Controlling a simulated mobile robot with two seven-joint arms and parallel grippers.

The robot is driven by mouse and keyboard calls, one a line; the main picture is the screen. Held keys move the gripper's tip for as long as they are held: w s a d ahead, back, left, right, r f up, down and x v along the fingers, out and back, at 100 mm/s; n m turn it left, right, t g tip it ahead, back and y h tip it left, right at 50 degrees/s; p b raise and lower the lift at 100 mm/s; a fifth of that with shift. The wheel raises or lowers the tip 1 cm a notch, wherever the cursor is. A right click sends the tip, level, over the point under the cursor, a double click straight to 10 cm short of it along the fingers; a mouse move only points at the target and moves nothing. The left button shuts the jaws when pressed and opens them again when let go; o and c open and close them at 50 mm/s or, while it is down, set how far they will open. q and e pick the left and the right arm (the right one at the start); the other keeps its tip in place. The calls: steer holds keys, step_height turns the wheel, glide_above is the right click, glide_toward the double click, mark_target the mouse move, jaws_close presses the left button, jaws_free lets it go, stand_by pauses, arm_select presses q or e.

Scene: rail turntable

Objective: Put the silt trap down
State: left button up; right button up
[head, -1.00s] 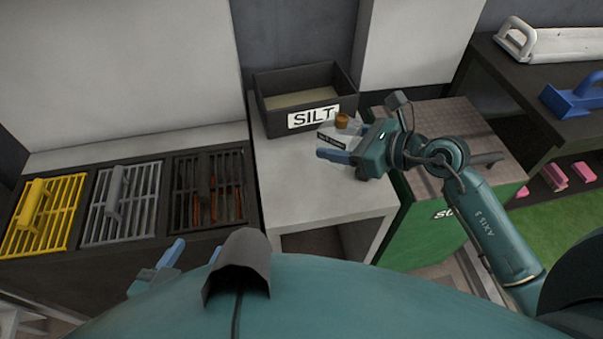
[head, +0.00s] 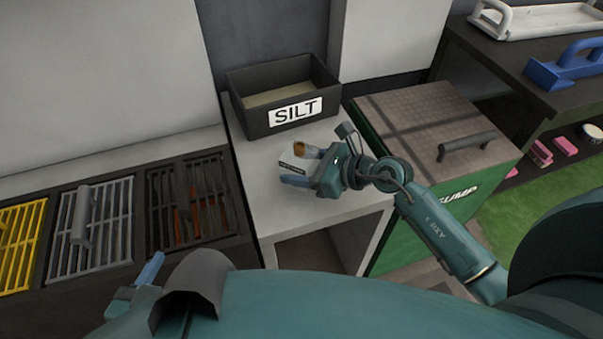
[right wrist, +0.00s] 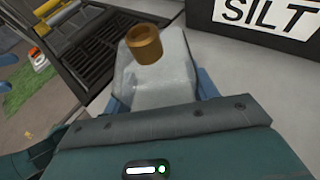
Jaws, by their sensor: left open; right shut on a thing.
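The silt trap (right wrist: 168,80) is a pale, partly see-through container with a brass-brown neck. My left gripper (head: 140,281) is open at the lower left, partly hidden by my own body.
The dark open SILT box (head: 243,117) stands at the back of the bench. The green SUMP unit (head: 440,207) with a handled lid is to the right. Yellow, grey and rusty dark grates (head: 195,200) lie left. The bench's front corner is clear.

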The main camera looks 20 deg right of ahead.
steer(key=shift+f, duration=0.9)
steer(key=shift+f, duration=0.1)
steer(key=o, duration=1.2)
